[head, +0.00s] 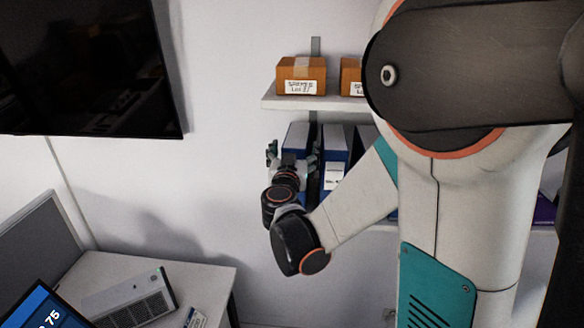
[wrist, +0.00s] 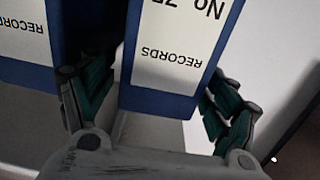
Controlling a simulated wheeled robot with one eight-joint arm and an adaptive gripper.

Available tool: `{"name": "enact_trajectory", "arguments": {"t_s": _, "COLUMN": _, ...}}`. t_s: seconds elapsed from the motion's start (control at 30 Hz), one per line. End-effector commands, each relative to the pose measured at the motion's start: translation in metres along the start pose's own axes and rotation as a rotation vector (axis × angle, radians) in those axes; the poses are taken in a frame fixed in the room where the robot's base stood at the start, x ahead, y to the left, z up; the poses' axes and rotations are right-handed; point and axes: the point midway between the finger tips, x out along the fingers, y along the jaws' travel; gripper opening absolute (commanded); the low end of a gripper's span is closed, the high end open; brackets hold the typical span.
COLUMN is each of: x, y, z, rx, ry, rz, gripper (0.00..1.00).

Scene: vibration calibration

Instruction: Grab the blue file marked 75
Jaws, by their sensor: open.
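A blue file (wrist: 165,100) with a white label fills the middle of the wrist view, upside down. Its label reads RECORDS, and a "No" line whose number is partly cut off by the top edge. My gripper (wrist: 157,105) is open, with one finger on each side of this file's lower end in the picture. I cannot tell whether the fingers touch it. In the head view, my gripper (head: 292,160) is in front of the leftmost blue file (head: 297,134), hiding most of it. A small screen (head: 45,312) at lower left shows 75.
Another blue file (wrist: 30,75) stands close beside the left finger in the wrist view. A shelf (head: 315,103) with orange boxes (head: 301,76) is above the files. A desk (head: 205,275) stands at lower left, and a dark wall screen (head: 90,65) hangs at upper left.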

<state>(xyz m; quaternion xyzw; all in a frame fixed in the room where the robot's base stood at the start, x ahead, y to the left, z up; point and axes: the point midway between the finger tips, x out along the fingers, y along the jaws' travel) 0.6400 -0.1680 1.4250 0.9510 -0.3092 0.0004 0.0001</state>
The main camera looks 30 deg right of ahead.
Motion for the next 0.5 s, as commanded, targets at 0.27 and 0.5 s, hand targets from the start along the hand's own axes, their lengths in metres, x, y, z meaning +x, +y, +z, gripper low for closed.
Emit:
{"name": "enact_trajectory", "arguments": {"t_s": 0.27, "x": 0.037, "y": 0.001, "z": 0.002, "rx": 0.000, "ry": 0.000, "rz": 0.001, "gripper": 0.80}}
{"name": "enact_trajectory", "arguments": {"t_s": 0.5, "x": 0.043, "y": 0.000, "z": 0.002, "rx": 0.000, "ry": 0.000, "rz": 0.000, "gripper": 0.80}}
